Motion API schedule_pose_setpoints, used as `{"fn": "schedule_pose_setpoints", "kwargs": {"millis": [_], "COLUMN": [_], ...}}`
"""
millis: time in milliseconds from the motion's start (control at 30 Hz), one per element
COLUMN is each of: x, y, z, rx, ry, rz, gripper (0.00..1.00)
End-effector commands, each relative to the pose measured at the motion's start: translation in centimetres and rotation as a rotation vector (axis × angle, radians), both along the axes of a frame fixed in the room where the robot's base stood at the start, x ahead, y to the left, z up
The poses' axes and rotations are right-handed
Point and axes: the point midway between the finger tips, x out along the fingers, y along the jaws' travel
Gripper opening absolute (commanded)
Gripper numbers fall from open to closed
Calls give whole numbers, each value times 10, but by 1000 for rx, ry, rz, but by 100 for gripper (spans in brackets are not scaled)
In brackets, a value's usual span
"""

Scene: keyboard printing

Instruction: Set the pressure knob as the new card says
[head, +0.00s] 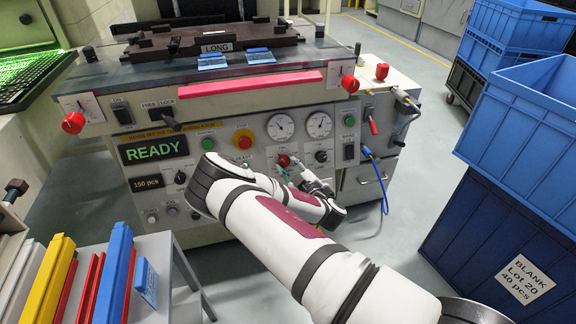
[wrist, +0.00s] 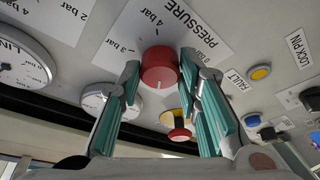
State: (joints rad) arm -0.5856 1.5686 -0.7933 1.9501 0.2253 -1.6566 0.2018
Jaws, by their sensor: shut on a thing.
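The red pressure knob (wrist: 159,68) sits on a white dial plate (wrist: 190,25) marked PRESSURE with bar values, on the machine's front panel. My gripper (wrist: 160,76) is shut on the knob, one teal-padded finger on each side. A small pale mark shows on the knob's lower face in the wrist view; its exact setting is hard to read. In the head view the knob (head: 283,160) shows just beyond my gripper (head: 291,168). I cannot make out which card is the new one; blue cards (head: 211,62) lie on the machine top, their text unreadable.
A red-and-yellow button (wrist: 180,133) sits close to the right finger. Gauges (head: 281,127), switches and a READY display (head: 153,149) surround the knob. Blue crates (head: 525,120) stand at the right. A rack with colored bars (head: 115,275) is at the lower left.

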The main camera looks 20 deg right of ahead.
Motion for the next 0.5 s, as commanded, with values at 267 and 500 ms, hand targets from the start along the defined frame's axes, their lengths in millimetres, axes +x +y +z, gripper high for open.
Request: {"fn": "schedule_pose_setpoints", "kwargs": {"millis": [267, 500], "x": [0, 0], "y": [1, 0], "z": [-1, 0], "rx": [2, 2], "ry": [1, 0], "rz": [1, 0], "gripper": [52, 52]}}
